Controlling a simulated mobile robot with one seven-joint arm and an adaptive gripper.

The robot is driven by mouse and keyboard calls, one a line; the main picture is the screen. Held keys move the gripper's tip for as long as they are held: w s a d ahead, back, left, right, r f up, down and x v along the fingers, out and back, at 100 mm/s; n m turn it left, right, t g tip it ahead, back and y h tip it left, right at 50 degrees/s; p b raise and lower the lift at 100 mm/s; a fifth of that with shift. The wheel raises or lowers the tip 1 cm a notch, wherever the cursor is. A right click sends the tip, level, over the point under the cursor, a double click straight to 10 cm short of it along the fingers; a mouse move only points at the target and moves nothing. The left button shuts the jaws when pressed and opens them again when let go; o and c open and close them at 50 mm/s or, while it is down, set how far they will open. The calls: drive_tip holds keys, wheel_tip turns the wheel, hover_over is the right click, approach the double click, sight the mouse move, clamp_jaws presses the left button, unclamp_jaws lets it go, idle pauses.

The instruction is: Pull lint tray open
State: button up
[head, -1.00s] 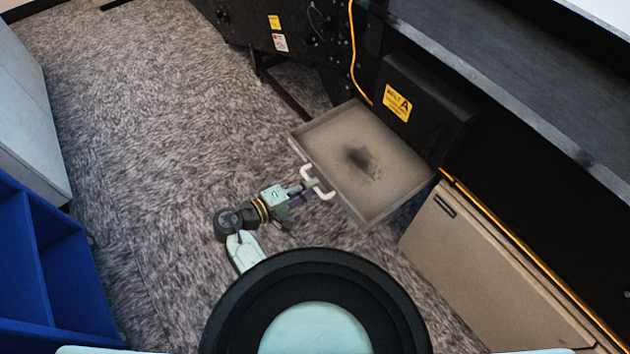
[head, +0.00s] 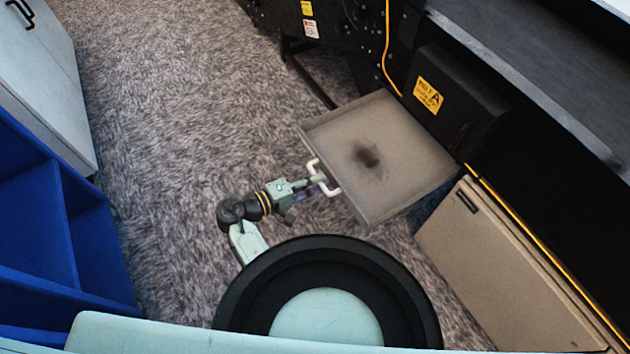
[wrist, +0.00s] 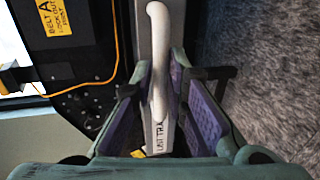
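The lint tray (head: 415,150) is a shallow grey tray with a dark patch of lint on its floor. It stands well out from the black machine in the head view. Its white handle (head: 333,191) is on the front edge, facing my arm. My gripper (head: 318,181) is at this handle. In the wrist view, the handle (wrist: 157,40) runs between the two purple-padded fingers, whose tips (wrist: 160,66) close in on both sides of it. The tray front carries a partly hidden label (wrist: 159,138) reading "LINT TRA". The exact finger contact is partly hidden.
The black machine (head: 460,100) with a yellow sign (head: 428,95) stands behind the tray. A beige panel (head: 500,270) is at the lower right. A blue shelf unit (head: 60,230) and a pale cabinet (head: 50,90) stand at the left. Carpet (head: 190,100) between them is clear.

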drive_tip(key=o, duration=0.3)
drive_tip(key=v, duration=1.2)
idle(0.4)
